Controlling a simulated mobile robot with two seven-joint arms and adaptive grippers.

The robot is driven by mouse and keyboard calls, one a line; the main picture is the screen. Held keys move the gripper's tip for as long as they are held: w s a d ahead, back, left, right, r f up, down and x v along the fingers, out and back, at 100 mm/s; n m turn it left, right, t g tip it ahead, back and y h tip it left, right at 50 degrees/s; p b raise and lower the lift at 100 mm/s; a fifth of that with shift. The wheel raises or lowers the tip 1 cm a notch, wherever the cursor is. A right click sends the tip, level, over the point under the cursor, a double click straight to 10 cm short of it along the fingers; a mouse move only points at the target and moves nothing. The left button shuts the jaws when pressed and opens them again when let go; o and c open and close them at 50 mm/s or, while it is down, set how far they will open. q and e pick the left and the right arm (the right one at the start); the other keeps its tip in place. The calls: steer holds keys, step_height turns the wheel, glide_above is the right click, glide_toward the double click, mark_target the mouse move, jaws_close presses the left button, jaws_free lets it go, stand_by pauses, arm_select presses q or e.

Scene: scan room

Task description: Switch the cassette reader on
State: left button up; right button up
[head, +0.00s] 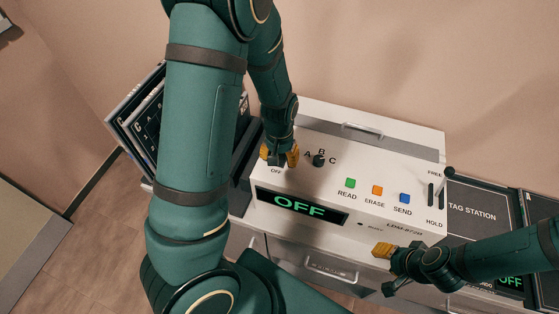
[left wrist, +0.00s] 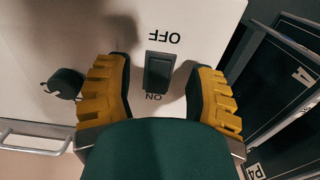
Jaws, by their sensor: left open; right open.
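The white cassette reader (head: 330,178) stands on a cabinet against the wall, and its display (head: 300,205) reads OFF in green. My left gripper (head: 280,156) is at the left end of its top panel, just above the OFF label. In the left wrist view the black power switch (left wrist: 158,72), marked OFF and ON, lies between the two yellow fingers of the open left gripper (left wrist: 164,95). Nothing is held, and I cannot tell whether the fingers touch the panel. In the head view the switch is hidden by the gripper. My right gripper (head: 388,268) is open and empty in front of the reader.
A black selector knob (head: 319,160) marked A, B, C is right of the left gripper. Green READ (head: 350,183), orange ERASE (head: 377,190) and blue SEND (head: 405,198) buttons follow, then a FREE/HOLD lever (head: 448,174). Black cassettes (head: 140,125) stand left; a tag station (head: 480,215) is right.

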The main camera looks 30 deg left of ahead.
arm_select(q)
steer(key=shift+f, duration=0.8)
steer(key=shift+o, duration=0.2)
jaws_close()
steer(key=shift+w+r+g+p, duration=0.15)
steer(key=shift+g+p, duration=0.55)
steer(key=shift+g, duration=0.4)
steer(key=shift+w+a+g+h+p, duration=0.1)
steer(key=shift+g+h+p, duration=0.45)
steer(key=shift+g, duration=0.55)
